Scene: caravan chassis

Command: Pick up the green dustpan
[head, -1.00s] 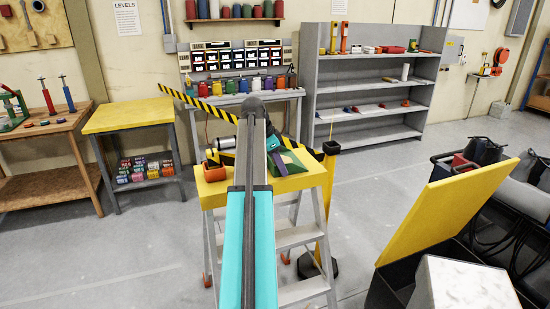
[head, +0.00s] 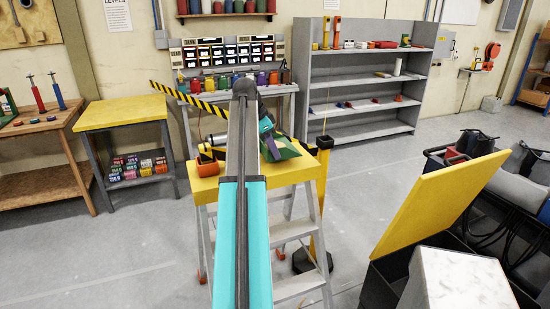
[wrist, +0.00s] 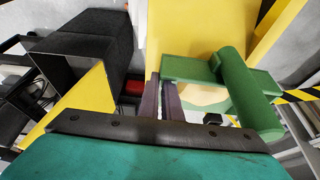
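The green dustpan (head: 286,150) lies on the right part of the yellow stepladder top (head: 205,190) in the head view, partly hidden by my arm and gripper. In the wrist view the dustpan (wrist: 248,92) shows as a thick round green bar and a flat green part, on the right. My gripper (head: 272,148) is at the dustpan's left side, with its purple fingers pointing down. In the wrist view my gripper's fingers (wrist: 163,95) look close together, with their tips near the flat green part's left end. Whether they touch or hold it is unclear.
A red-orange container (head: 206,166) sits left of my arm on the ladder top. A black-and-yellow striped bar (head: 185,99) is behind it. A yellow post (head: 323,185) stands close on the right. A raised yellow lid (head: 440,205) is farther right. Grey floor lies between.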

